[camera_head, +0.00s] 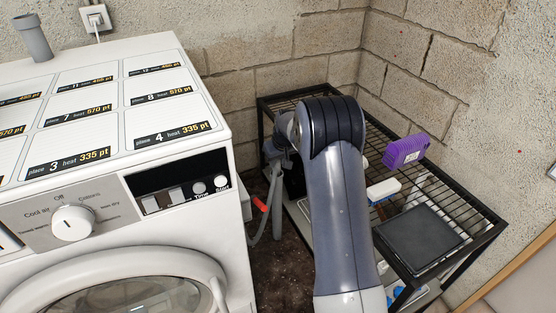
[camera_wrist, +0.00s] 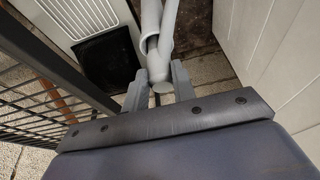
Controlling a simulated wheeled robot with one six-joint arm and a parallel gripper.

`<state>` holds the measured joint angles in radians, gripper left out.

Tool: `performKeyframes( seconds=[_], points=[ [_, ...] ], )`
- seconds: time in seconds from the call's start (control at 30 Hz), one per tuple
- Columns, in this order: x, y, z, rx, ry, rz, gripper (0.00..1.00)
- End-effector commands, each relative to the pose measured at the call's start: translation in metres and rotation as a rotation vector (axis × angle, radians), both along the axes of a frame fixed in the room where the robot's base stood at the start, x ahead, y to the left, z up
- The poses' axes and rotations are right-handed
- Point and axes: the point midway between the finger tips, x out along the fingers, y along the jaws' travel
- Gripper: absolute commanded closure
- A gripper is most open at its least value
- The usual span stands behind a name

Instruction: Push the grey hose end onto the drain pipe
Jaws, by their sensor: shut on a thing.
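In the wrist view my gripper (camera_wrist: 158,88) is shut on the grey hose end (camera_wrist: 160,72), which sits between its two fingers. Just beyond the fingers is a grey tube with an open rim, which looks like the drain pipe (camera_wrist: 150,43). The hose runs close beside it. I cannot tell whether the two touch, and they do not look joined. In the head view the grey hose (camera_head: 276,190) hangs in the gap between the washing machine and the rack. My arm hides most of the gripper there.
The white washing machine (camera_head: 190,240) stands at left, with a short grey pipe piece (camera_head: 33,38) on top. A black wire rack (camera_head: 465,205) at right holds a purple item (camera_head: 406,151), a white-and-blue item (camera_head: 383,190) and a dark tray (camera_head: 418,240). An orange-red part (camera_head: 260,204) shows in the narrow gap.

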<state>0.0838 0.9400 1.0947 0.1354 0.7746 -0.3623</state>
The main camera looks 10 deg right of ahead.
Motion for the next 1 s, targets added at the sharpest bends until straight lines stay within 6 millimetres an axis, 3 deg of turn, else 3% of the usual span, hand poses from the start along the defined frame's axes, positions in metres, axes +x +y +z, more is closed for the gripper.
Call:
performKeyframes(
  seconds=[0.17,0.2,0.47,0.63,0.9,1.0],
  points=[
    [0.0,0.0,-0.0011,0.0,0.0,0.0,1.0],
    [0.0,0.0,-0.0012,0.0,0.0,0.0,0.72],
    [0.0,0.0,-0.0011,0.0,0.0,0.0,0.5],
    [0.0,0.0,-0.0009,0.0,0.0,0.0,0.49],
    [0.0,0.0,-0.0011,0.0,0.0,0.0,0.28],
    [0.0,0.0,-0.0011,0.0,0.0,0.0,0.28]
  ],
)
